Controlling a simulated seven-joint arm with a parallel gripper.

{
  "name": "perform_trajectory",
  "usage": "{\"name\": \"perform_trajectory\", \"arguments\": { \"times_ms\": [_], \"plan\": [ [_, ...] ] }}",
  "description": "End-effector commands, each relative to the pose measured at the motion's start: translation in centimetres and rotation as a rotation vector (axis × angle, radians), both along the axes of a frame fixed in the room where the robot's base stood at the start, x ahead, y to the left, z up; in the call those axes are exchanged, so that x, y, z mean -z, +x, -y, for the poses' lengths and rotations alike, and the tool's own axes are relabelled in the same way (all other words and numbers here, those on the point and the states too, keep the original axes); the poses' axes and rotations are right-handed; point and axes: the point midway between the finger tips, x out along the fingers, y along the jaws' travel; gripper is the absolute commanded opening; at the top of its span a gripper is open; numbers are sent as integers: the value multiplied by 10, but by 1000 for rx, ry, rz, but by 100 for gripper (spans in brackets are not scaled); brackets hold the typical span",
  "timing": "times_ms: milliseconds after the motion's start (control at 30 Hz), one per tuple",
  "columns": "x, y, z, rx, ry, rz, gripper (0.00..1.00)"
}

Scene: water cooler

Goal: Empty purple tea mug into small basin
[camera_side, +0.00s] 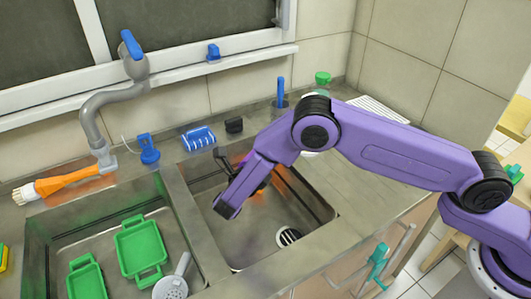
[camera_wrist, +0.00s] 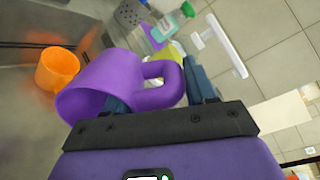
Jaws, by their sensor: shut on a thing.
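The purple mug (camera_wrist: 110,82) is in my gripper (camera_wrist: 155,80) in the wrist view. Its handle (camera_wrist: 163,72) lies between the two dark blue fingers, and its rim points to the lower left, so the mug looks tilted. I cannot see what is inside it. In the side view my purple wrist reaches over the small basin (camera_side: 320,205), the right-hand one, and hides most of the mug there. An orange cup (camera_wrist: 58,68) shows beyond the mug in the wrist view, by the metal basin.
The large left basin (camera_side: 40,235) holds green trays (camera_side: 140,250) and a grey strainer (camera_side: 172,287). A grey faucet (camera_side: 92,115) and an orange brush (camera_side: 65,183) are behind it. A blue-white sponge (camera_side: 198,138) lies on the back counter. The small basin has a drain (camera_side: 288,236).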

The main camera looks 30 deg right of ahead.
Motion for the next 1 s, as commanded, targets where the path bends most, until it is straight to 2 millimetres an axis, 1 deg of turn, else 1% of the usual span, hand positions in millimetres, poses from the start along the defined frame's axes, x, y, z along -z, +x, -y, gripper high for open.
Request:
{"name": "perform_trajectory", "arguments": {
  "times_ms": [167, 467, 833, 1000],
  "plan": [
    [1, -1, -2, 1, -26, 17, 23],
    [0, -1, -2, 0, -21, 16, 23],
    [-4, 5, 7, 0, 98, -66, 23],
    [-3, 4, 5, -1, 81, -56, 23]
  ]
}}
